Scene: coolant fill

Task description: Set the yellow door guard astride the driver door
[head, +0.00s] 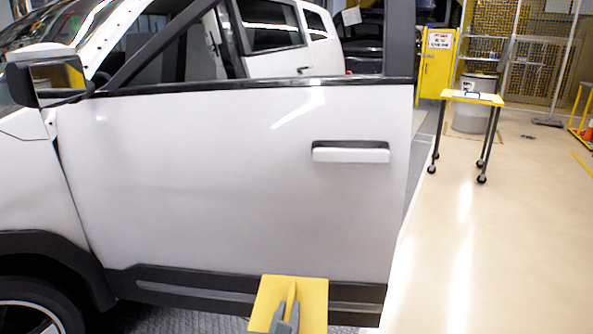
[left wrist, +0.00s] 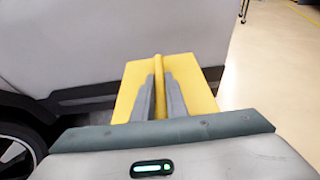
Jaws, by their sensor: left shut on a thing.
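The white driver door (head: 235,180) fills the middle of the head view, with a black window sill along its top and a white handle (head: 350,152) at its right. The yellow door guard (head: 311,303) is a flat panel with a raised rib, low in the head view in front of the door's lower trim. My left gripper (head: 286,318) is shut on that rib. The left wrist view shows both grey fingers on either side of the rib of the guard (left wrist: 200,97), with the door (left wrist: 110,35) behind. The guard is well below the window sill. My right gripper is not in view.
A side mirror (head: 45,78) juts out at the door's upper left. A front wheel (head: 30,318) is at lower left. A yellow-topped wheeled cart (head: 472,98) stands at the back right. The pale floor (head: 510,230) right of the door is clear.

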